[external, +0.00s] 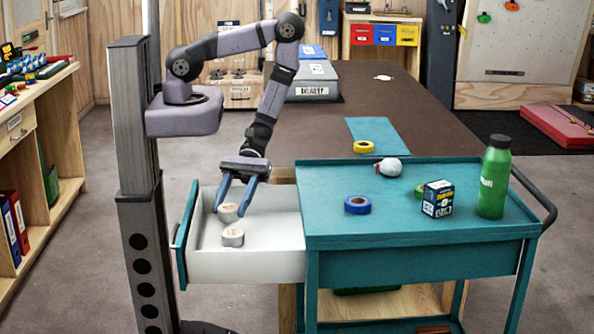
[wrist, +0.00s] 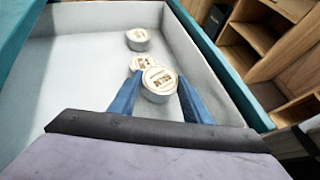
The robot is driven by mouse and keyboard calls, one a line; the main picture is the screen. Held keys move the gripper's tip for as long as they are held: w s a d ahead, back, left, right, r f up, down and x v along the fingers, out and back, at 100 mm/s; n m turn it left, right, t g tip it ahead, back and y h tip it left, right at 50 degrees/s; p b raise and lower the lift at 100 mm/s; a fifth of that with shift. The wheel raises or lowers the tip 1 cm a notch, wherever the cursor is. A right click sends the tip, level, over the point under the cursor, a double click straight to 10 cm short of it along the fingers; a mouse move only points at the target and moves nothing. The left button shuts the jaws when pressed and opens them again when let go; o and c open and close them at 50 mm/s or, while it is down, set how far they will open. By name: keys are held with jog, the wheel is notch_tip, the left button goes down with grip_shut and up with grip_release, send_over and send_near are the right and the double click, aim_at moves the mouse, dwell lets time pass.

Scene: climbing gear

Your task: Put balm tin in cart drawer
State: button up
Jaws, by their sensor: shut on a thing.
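My gripper (external: 231,212) points down over the open white drawer (external: 270,262) of the teal cart. It is shut on a balm tin (wrist: 160,80), a small round tin with a pale printed lid, between the blue fingertips. In the wrist view two more such tins lie in the drawer: a middle tin (wrist: 139,62), partly covered by the held one, and a farther tin (wrist: 138,38). The external view shows one tin (external: 232,237) in front of the gripper; the middle tin is not clearly distinguishable there. The gap under the held tin is hard to judge.
The drawer walls stand close around my gripper.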

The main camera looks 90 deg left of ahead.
jog(key=shift+f, duration=0.25)
jog(key=shift+f+b, duration=0.35)
jog(key=shift+b, duration=0.1)
jog(key=shift+f, duration=0.1)
jog(key=o, duration=1.1)
jog(key=shift+w+r+p, duration=0.1)
jog(key=shift+r+p, duration=0.5)
jog(key=shift+r, duration=0.15)
jog(key=b+v, duration=0.1)
jog(key=v, duration=1)
jog(key=shift+w+a+b, duration=0.1)
jog(key=shift+a+b, duration=0.3)
jog(key=shift+a, duration=0.05)
